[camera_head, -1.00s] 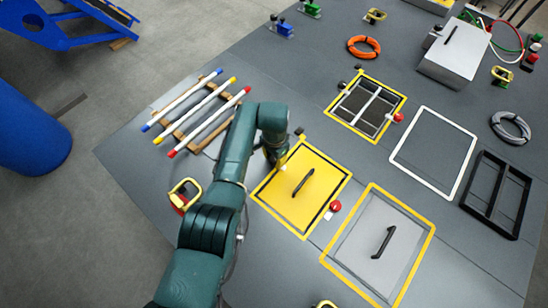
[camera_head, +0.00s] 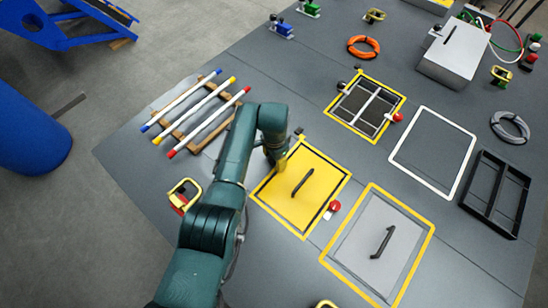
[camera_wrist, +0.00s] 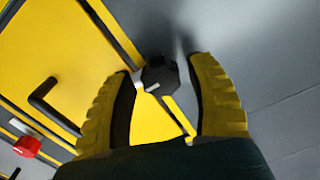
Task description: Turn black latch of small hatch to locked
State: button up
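The small hatch is a yellow panel (camera_head: 318,183) with a black bar handle (camera_head: 302,183), lying in a yellow frame. Its panel (camera_wrist: 45,50) and handle (camera_wrist: 52,105) also show at left in the wrist view. The black latch (camera_wrist: 160,74) is a dark knob with a pale mark at the hatch's edge. My gripper (camera_head: 276,162) is over the hatch's upper-left edge and hides the latch in the head view. In the wrist view my gripper's yellow fingers (camera_wrist: 165,68) are apart, one on each side of the latch. A gap shows at the right finger; contact at the left is unclear.
A red latch (camera_head: 334,206) sits at the hatch's opposite edge. A grey hatch (camera_head: 372,248) and a grid-covered hatch (camera_head: 367,106) lie nearby. A rack of coloured rods (camera_head: 198,112) and a yellow-handled item (camera_head: 184,193) are left of my arm.

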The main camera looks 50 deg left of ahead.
jog(key=shift+o, duration=0.3)
jog(key=shift+r, duration=0.2)
notch_tip(320, 180, up, 12)
jog(key=shift+f, duration=0.15)
dwell(0.4)
